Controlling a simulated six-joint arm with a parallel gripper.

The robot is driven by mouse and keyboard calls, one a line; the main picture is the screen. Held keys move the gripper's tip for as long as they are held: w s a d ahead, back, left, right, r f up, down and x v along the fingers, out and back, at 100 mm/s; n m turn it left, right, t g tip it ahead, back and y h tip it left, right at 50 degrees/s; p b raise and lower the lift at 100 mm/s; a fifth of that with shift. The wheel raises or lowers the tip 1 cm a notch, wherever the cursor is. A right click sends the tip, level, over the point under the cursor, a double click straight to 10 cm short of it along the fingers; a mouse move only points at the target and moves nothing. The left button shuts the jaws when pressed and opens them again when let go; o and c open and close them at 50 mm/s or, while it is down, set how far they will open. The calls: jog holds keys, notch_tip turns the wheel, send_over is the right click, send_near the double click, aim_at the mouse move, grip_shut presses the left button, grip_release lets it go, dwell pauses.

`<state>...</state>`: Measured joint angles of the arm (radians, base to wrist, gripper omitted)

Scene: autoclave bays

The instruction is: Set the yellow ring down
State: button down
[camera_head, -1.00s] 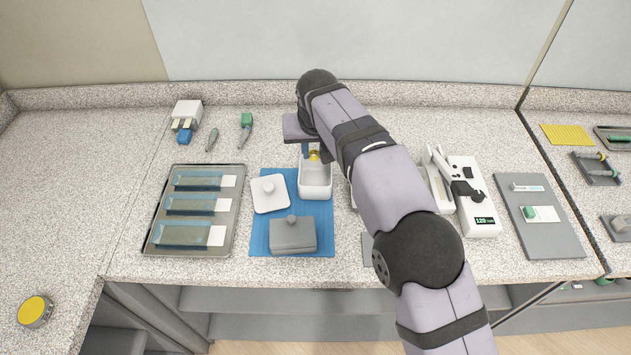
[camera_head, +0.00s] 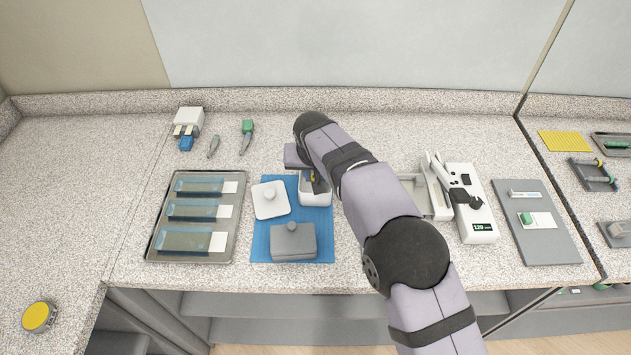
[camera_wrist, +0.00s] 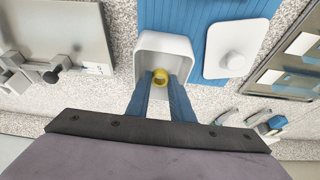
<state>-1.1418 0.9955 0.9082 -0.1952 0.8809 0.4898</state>
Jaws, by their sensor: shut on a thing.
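The small yellow ring (camera_wrist: 161,77) is held between the blue fingertips of my gripper (camera_wrist: 161,81) in the wrist view. My gripper is shut on it. The ring and fingertips are at the open white box (camera_wrist: 179,43), within its walls in the picture. I cannot tell whether the ring touches the box floor. In the head view the white box (camera_head: 316,196) stands at the right of the blue mat (camera_head: 259,245), and my gripper (camera_head: 312,180) reaches down into it. Only a sliver of yellow shows there; my arm hides much of the box.
A white lid (camera_head: 263,209) with a knob lies left of the box. A grey lidded box (camera_head: 293,241) stands in front. A metal tray (camera_head: 152,253) of slide holders is at left, and a white device (camera_head: 479,215) at right. Bare counter lies behind the box.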

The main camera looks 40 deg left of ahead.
jog(key=shift+f+p, duration=0.6)
jog(key=shift+f, duration=1.3)
jog(key=shift+f, duration=0.1)
jog(key=shift+f, duration=0.15)
jog(key=c, duration=1.8)
grip_release()
jog(key=shift+c, duration=0.2)
jog(key=shift+r, duration=0.2)
jog(key=shift+r, duration=0.15)
jog(key=b+v, duration=0.3)
jog(key=v, duration=0.9)
jog(key=shift+b, duration=0.3)
